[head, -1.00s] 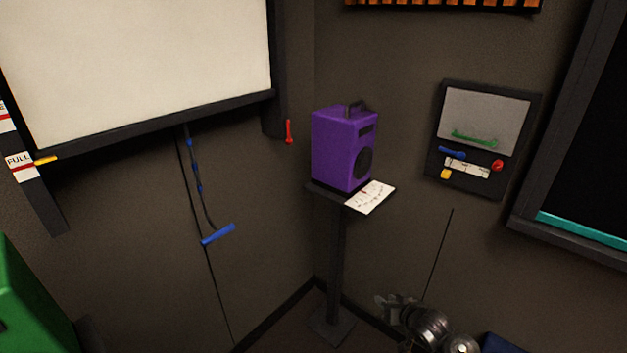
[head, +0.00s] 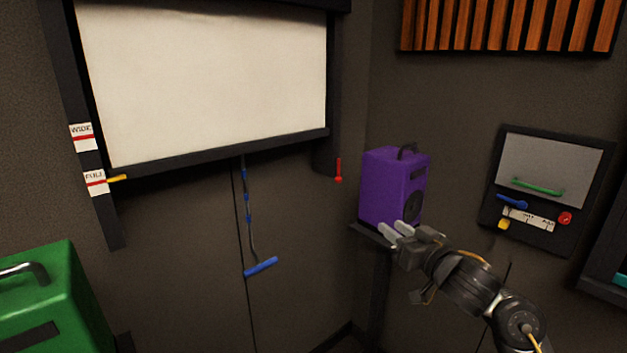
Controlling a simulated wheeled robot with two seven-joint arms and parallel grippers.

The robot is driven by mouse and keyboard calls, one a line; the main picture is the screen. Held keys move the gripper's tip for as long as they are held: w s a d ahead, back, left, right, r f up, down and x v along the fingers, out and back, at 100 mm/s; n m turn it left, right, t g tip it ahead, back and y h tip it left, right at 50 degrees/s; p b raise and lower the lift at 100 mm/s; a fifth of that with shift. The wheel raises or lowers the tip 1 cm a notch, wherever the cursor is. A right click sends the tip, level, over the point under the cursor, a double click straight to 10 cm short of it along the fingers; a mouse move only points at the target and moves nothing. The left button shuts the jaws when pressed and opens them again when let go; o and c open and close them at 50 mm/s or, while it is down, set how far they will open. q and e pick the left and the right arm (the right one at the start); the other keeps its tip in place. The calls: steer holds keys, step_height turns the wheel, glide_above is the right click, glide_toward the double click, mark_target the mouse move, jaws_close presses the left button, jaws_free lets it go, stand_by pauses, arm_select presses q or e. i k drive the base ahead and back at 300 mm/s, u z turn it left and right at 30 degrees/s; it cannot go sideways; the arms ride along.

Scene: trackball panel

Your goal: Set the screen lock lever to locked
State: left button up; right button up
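A small red lever (head: 338,170) is on the dark right-hand post of the projection screen (head: 210,80), near its lower end. Its thin arm points up from a rounded red end at the bottom. No lock label is legible beside it. My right gripper (head: 391,229) is in front of the purple speaker's lower part, below and to the right of the red lever and apart from it. Its two pale fingers point left with a gap between them, and nothing shows in them. My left gripper is not in view.
The purple speaker (head: 388,185) stands on a dark stand (head: 372,236) beside my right arm. A blue pull handle (head: 261,266) hangs below the screen. A yellow pointer (head: 117,178) is at the FULL label. A wall panel (head: 550,185) is at right, a green case (head: 45,300) at lower left.

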mark_target(338, 179)
steer(key=u, duration=1.5)
steer(key=k, duration=1.3)
steer(key=z, duration=1.05)
steer(key=i, duration=1.65)
steer(key=u, duration=0.05)
